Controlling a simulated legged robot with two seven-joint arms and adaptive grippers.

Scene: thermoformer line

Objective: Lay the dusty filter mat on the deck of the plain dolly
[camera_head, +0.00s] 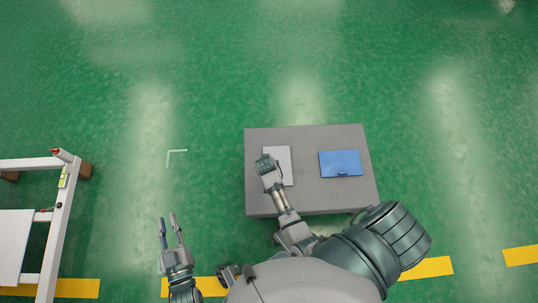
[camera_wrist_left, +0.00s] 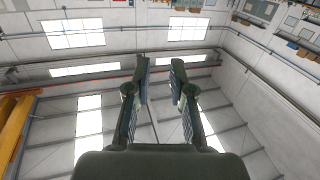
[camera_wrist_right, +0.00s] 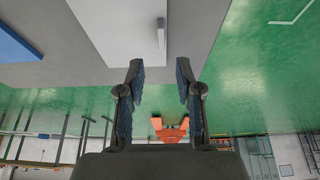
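A pale grey flat panel (camera_head: 284,152), perhaps the dusty filter mat, lies on a grey block-like surface (camera_head: 310,202). In the right wrist view the panel (camera_wrist_right: 112,28) has a raised pale strip (camera_wrist_right: 161,33) on it. My right gripper (camera_wrist_right: 158,78) is open and empty, its fingertips just short of the strip; in the head view its wrist covers the panel's left part and hides the fingers. My left gripper (camera_head: 168,219) is open and empty over the floor, left of the block. In its wrist view the fingers (camera_wrist_left: 160,65) are apart. I cannot identify the plain dolly for sure.
A blue flat panel (camera_head: 341,163) lies on the block, right of the pale one. A white frame (camera_head: 56,222) with a white sheet (camera_head: 12,245) stands at the far left. Yellow floor lines (camera_head: 428,268) run near me. The green floor beyond the block is clear.

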